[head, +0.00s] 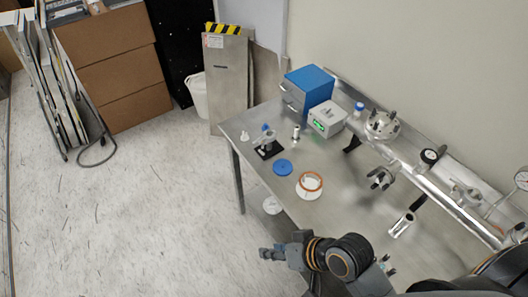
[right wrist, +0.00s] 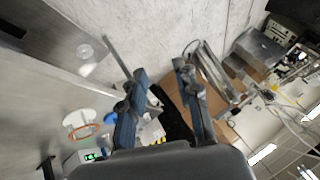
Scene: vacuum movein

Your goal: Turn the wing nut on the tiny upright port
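A long silver vacuum pipe (head: 455,205) runs along the back of the steel table. Small upright fittings stand on it; one small fitting (head: 467,193) at the right seems to carry a clamp. I cannot clearly make out a wing nut or tell which fitting is the tiny upright port. My right gripper (head: 265,254) is past the table's left front edge, over the floor, well away from the pipe. In the right wrist view its two fingers (right wrist: 160,98) are apart with nothing held between them. My left gripper is not in view.
The steel table (head: 345,215) holds a blue box (head: 308,86), a grey box with green display (head: 326,118), a blue disc (head: 282,167), a white ring piece (head: 310,186), and a short metal tube (head: 401,225). Cardboard boxes (head: 115,65) stand behind; the floor at left is mostly clear.

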